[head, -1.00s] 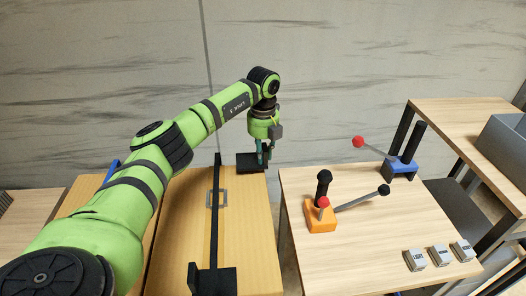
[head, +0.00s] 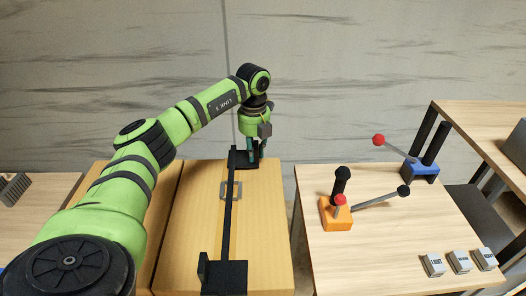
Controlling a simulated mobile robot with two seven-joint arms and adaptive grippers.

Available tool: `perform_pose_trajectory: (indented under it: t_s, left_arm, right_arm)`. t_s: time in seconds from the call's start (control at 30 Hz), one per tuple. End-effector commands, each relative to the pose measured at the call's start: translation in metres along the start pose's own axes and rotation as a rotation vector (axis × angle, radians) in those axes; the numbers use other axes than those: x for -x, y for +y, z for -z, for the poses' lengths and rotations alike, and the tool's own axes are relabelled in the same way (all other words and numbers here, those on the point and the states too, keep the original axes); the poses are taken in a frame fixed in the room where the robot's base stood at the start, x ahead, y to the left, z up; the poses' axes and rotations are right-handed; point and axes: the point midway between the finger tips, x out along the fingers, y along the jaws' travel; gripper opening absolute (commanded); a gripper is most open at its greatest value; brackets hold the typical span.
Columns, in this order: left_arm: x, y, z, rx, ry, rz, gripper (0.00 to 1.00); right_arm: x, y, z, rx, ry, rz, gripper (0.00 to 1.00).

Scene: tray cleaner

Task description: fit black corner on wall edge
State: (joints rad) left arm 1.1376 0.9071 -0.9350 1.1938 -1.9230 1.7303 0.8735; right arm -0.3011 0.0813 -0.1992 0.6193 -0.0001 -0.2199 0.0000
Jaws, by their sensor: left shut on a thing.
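A long thin black wall (head: 228,215) stands along the wooden table, running from near to far. At its near end sits a black corner piece (head: 226,278) with a flat foot and a small upright. At its far end is another black corner (head: 239,159). My left gripper (head: 255,160) points down at the far end and is shut on this far corner. The far corner appears beside or against the wall's end; I cannot tell whether it is seated. The fingers partly hide it. My right gripper is not in view.
A grey square frame (head: 231,190) lies by the wall. To the right, across a gap, a table (head: 395,240) bears an orange lever base (head: 336,215), a blue lever base (head: 421,171) and several small labelled blocks (head: 459,262).

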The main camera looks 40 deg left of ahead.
Motion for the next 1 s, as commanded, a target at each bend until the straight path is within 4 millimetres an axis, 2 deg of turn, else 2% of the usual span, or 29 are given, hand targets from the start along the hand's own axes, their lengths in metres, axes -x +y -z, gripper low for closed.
perform_pose_trajectory:
  t_s: [0.4,0.9,0.93,0.97,1.0]
  left_arm:
    - [-0.002,0.031,0.0,0.001,0.0,-0.001,0.0]
    - [-0.008,0.03,0.0,0.0,0.0,0.0,0.0]
    - [-0.008,0.03,0.0,0.0,0.0,-0.001,0.29]
    - [-0.008,0.03,0.0,0.0,0.0,-0.001,0.41]
    - [-0.008,0.03,0.0,0.0,0.0,-0.001,0.49]
  right_arm:
    - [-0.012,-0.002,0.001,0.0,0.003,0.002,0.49]
    - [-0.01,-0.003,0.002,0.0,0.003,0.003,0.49]
    - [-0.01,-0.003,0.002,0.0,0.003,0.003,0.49]
    - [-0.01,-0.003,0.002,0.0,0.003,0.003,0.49]
    - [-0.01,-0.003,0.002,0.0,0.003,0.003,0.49]
